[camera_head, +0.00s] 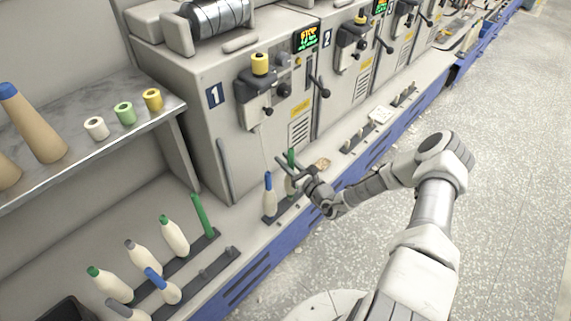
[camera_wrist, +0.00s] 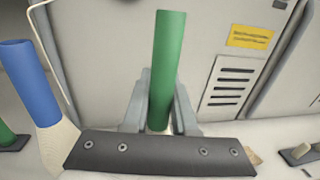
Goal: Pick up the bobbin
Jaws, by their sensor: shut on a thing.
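My gripper (camera_head: 296,172) is at the machine's front ledge, shut on a bobbin with a green top. In the wrist view this green bobbin (camera_wrist: 167,70) stands upright between the grey fingers of my gripper (camera_wrist: 160,105); its lower part is hidden behind the dark plate of my gripper. In the head view the green bobbin (camera_head: 291,158) shows partly above the fingers. A blue-topped bobbin (camera_head: 268,190) stands just left of it, also seen at the left of the wrist view (camera_wrist: 30,82). I cannot tell whether the held bobbin touches its holder.
Several bobbins, including a blue-topped one (camera_head: 163,288), stand on a dark rack (camera_head: 205,245) at the lower left. A shelf (camera_head: 100,155) with cones and small spools is at the left. Machine 1 (camera_head: 190,100) rises behind my gripper. Open floor (camera_head: 500,180) lies right.

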